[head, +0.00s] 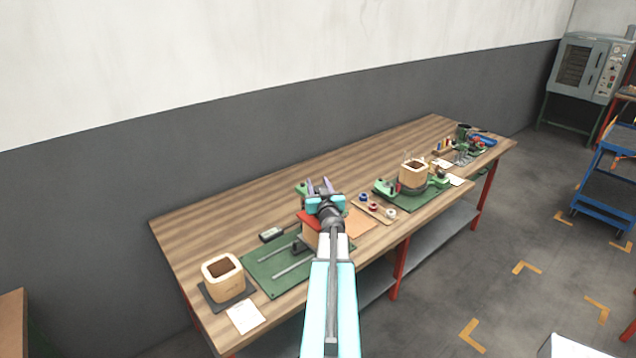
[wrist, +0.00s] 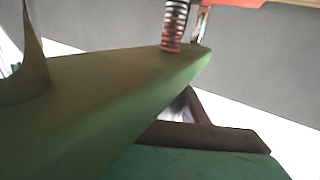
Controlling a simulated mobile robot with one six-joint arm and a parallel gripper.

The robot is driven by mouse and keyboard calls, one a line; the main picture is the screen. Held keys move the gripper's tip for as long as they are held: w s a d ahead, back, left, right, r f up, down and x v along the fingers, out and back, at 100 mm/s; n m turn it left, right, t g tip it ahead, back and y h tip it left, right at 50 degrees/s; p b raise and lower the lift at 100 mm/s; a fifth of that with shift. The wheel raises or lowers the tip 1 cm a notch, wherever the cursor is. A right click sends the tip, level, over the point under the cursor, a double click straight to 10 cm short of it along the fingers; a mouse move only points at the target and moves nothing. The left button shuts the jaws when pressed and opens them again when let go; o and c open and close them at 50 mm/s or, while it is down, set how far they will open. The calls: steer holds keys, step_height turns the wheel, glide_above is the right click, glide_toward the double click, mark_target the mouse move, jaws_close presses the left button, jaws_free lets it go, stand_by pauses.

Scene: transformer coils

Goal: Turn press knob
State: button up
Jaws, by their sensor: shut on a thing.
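The press (head: 309,219) stands on the near half of the workbench, with a red plate and a green upper part. My gripper (head: 319,184) is at the top of the press, its fingers pointing away from me. In the wrist view a broad green beam (wrist: 110,95) of the press crosses close to the lens, with a coil spring (wrist: 173,25) at its far end. Dark jaw parts of my gripper show beside the beam. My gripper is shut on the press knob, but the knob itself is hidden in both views.
A square wooden coil block (head: 223,279) stands on the bench at left, beside a green mat (head: 262,275) with rails. A board with small spools (head: 376,208) and another coil block (head: 413,173) on a green fixture lie to the right. The back strip of the bench (head: 235,215) is clear.

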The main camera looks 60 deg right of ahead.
steer(key=shift+s+f, duration=0.1)
steer(key=shift+f, duration=0.05)
stand_by(0.3)
steer(key=o, duration=1.1)
steer(key=shift+a, duration=0.1)
steer(key=shift+c, duration=0.2)
steer(key=shift+a, duration=0.15)
